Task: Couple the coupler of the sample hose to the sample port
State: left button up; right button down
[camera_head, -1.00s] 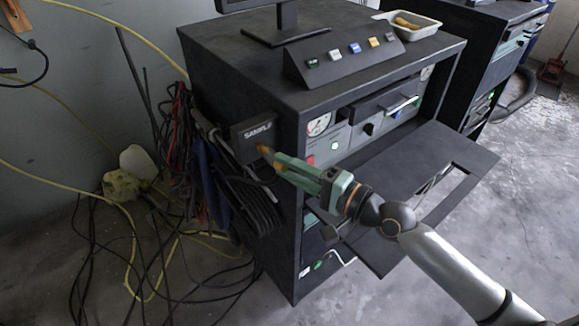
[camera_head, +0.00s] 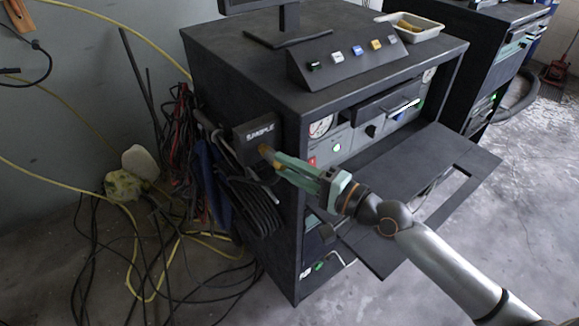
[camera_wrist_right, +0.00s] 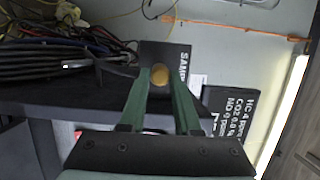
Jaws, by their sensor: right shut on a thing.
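The dark sample box marked SAMPLE (camera_head: 243,135) is on the cabinet's left side; it also shows in the right wrist view (camera_wrist_right: 182,52). My right gripper (camera_head: 274,158) is at the box's lower front, shut on a brass-coloured coupler (camera_head: 264,149). In the right wrist view the coupler (camera_wrist_right: 160,75) sits between the fingertips, in front of the box. I cannot tell whether coupler and port touch. Dark hose loops (camera_head: 258,205) hang below the box. My left gripper is not in view.
The black cabinet (camera_head: 225,50) has a gauge (camera_head: 321,126) and an open front flap (camera_head: 455,150) close to my right arm. Cables (camera_head: 182,125) hang at its left and lie over the floor. A white tray (camera_head: 428,30) stands on top.

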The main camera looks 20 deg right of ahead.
jog(key=shift+w+a, duration=0.1)
jog(key=shift+w, duration=0.15)
jog(key=c, duration=0.5)
grip_release()
jog(key=shift+c, duration=0.2)
jog(key=b+v, duration=0.6)
jog(key=v, duration=0.6)
jog(key=shift+s, duration=0.2)
